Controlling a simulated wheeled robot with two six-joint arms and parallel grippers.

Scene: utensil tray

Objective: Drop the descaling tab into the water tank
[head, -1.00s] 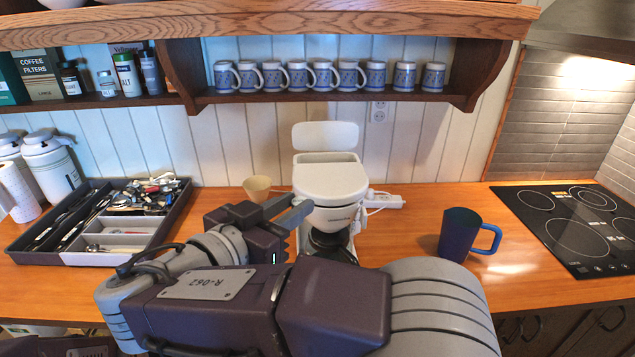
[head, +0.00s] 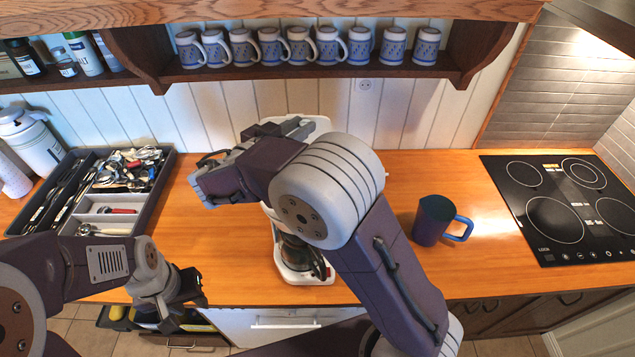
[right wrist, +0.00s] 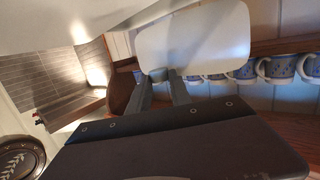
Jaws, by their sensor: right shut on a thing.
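The white coffee maker (head: 305,273) stands on the counter behind my right arm, and its water tank is hidden by that arm. Its raised white lid (right wrist: 195,40) is just beyond my right fingers in the right wrist view. My right gripper (head: 303,124) is up at the lid in the head view. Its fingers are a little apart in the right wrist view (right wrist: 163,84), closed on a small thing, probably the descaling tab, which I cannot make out. My left gripper (head: 190,290) hangs low at the counter's front edge; its fingers are unclear.
A utensil tray (head: 160,195) lies on the left of the counter. A dark mug (head: 433,220) with a blue handle stands right of the coffee maker, near the black cooktop (head: 560,208). Several mugs stand on the shelf (head: 330,72) above.

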